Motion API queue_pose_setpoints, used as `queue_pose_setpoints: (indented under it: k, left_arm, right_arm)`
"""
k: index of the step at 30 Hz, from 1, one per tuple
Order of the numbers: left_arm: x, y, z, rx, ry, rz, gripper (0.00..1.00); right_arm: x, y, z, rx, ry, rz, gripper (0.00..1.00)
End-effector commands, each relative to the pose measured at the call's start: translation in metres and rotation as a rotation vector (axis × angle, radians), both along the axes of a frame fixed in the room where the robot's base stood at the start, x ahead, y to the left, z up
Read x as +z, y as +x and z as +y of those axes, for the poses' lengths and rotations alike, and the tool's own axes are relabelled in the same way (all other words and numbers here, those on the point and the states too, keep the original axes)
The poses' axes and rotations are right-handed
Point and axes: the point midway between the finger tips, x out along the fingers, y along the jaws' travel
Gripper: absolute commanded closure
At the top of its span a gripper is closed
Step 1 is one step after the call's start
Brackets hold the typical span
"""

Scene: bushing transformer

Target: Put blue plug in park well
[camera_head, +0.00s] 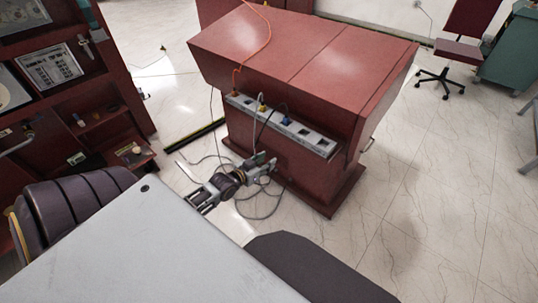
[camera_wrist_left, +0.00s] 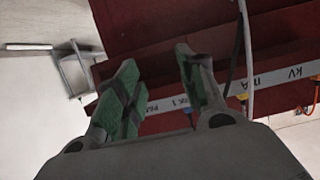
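The blue plug (camera_head: 286,120) sits in the grey socket strip (camera_head: 310,138) on the front of the red desk, with a dark cable at it. Square openings show in the strip to its right; I cannot tell in the head view which is the park well. In the left wrist view the strip (camera_wrist_left: 270,97) appears upside down, with a partly hidden "PARK 1" label between the fingers. My left gripper (camera_head: 267,164) is in front of and below the strip, apart from it. Its fingers (camera_wrist_left: 158,90) are spread and empty. My right gripper is not in view.
A yellow plug (camera_head: 262,107) and an orange plug (camera_head: 236,93) are in the strip left of the blue one. Loose cables (camera_head: 262,207) hang near the gripper. A grey tabletop (camera_head: 150,250) fills the foreground. Open floor (camera_head: 420,200) lies to the right.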

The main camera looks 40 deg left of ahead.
Motion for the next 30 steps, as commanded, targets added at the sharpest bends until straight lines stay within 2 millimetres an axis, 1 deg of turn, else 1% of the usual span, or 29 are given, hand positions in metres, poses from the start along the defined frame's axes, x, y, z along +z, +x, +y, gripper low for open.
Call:
queue_pose_setpoints:
  k: [1, 2, 3, 5, 6, 8, 9, 11, 12, 14, 15, 19, 21, 24, 27, 30]
  left_arm:
    - [-0.027, -0.008, -0.009, 0.001, 0.000, 0.069, 0.61]
    - [-0.041, -0.013, -0.013, 0.002, 0.003, 0.110, 0.61]
    - [-0.061, -0.020, -0.021, -0.001, 0.008, 0.165, 0.61]
    - [-0.089, -0.033, -0.032, -0.003, 0.014, 0.248, 0.61]
    - [-0.107, -0.041, -0.040, -0.006, 0.018, 0.303, 0.61]
    - [-0.133, -0.055, -0.052, -0.013, 0.025, 0.383, 0.61]
    - [-0.149, -0.066, -0.061, -0.018, 0.031, 0.438, 0.61]
    - [-0.172, -0.081, -0.075, -0.028, 0.038, 0.517, 0.61]
    - [-0.187, -0.092, -0.084, -0.034, 0.045, 0.570, 0.61]
    - [-0.207, -0.110, -0.099, -0.046, 0.054, 0.649, 0.61]
    - [-0.219, -0.122, -0.109, -0.054, 0.060, 0.701, 0.61]
    - [-0.253, -0.161, -0.141, -0.086, 0.086, 0.861, 0.61]
    - [-0.266, -0.179, -0.155, -0.102, 0.100, 0.935, 0.61]
    - [-0.277, -0.199, -0.171, -0.119, 0.118, 1.013, 0.61]
    - [-0.283, -0.212, -0.180, -0.130, 0.130, 1.059, 0.61]
    - [-0.285, -0.216, -0.183, -0.135, 0.135, 1.077, 0.61]
  right_arm:
    - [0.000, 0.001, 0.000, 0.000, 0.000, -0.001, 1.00]
    - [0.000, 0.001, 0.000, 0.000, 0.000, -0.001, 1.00]
    - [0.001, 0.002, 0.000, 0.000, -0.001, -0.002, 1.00]
    - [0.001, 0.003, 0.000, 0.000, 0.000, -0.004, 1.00]
    - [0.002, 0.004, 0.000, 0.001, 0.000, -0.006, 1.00]
    - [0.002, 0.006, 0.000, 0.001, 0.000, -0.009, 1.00]
    - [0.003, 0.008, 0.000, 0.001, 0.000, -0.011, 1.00]
    - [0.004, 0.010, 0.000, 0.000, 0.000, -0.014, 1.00]
    - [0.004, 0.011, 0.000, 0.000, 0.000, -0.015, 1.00]
    - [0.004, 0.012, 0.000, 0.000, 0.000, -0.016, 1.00]
    - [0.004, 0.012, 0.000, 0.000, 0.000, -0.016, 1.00]
    - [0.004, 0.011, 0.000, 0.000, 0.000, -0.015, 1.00]
    - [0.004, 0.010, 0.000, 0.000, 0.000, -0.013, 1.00]
    - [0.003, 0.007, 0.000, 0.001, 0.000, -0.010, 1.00]
    - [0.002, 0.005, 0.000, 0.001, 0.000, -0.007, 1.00]
    - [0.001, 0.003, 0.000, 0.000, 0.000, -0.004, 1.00]
